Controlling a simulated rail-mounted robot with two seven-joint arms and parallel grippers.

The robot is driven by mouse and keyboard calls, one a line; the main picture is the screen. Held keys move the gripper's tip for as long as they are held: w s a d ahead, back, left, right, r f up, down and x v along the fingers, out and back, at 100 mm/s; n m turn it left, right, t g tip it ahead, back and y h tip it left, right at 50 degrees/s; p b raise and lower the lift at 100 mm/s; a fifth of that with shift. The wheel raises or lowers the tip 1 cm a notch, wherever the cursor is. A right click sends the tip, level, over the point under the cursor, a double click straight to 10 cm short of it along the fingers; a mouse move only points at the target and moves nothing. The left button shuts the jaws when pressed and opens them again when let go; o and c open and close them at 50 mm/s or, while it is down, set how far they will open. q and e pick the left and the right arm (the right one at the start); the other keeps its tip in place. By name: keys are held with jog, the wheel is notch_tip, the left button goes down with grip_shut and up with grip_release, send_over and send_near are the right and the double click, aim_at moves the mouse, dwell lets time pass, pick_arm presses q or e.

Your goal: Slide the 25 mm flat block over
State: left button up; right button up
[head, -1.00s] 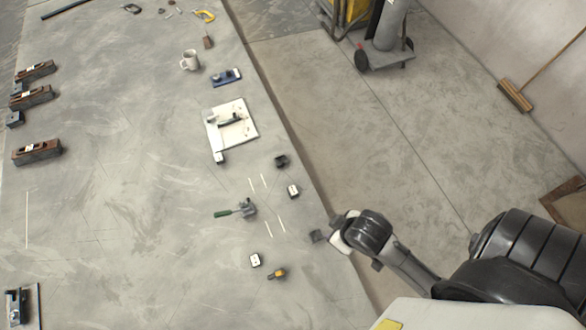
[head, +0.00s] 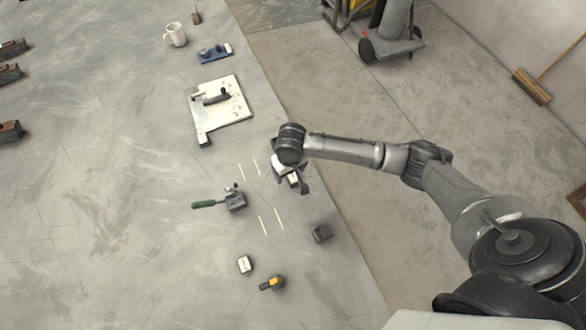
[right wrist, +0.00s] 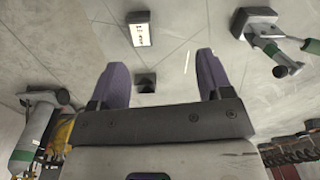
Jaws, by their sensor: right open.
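A small block with a white labelled top (head: 293,179) sits on the grey table near its right edge, partly covered by my right gripper (head: 290,170). In the right wrist view what looks like the same block (right wrist: 138,30) lies past the fingertips; its label is too small to read. My right gripper (right wrist: 161,62) is open, its purple fingers apart with nothing held between them. A dark block (right wrist: 146,82) shows between the fingers, lower down. A second white-topped block (head: 244,265) lies nearer the front. I cannot tell which is 25 mm. My left gripper is out of view.
Another dark block (head: 321,233) is near the edge, and a yellow-and-black item (head: 272,284) in front. A white plate (head: 230,88) lies farther back. The table's left middle is clear.

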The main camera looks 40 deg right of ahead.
aim_at(293, 177)
pick_arm(q)
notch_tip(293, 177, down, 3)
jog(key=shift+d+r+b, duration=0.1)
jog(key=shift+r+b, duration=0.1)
jog(key=shift+b, duration=0.55)
pick_arm(e)
jog(key=shift+m, duration=0.9)
jog(key=d, duration=0.1)
jog(key=w+d, duration=0.1)
jog(key=w+d+f, duration=0.1)
jog(key=d, duration=0.1)
jog(key=shift+w, duration=0.25)
notch_tip(293, 177, down, 12)
jog(key=shift+f+b, duration=0.25)
jog(key=shift+b, duration=0.85)
jog(key=shift+f, duration=0.6)
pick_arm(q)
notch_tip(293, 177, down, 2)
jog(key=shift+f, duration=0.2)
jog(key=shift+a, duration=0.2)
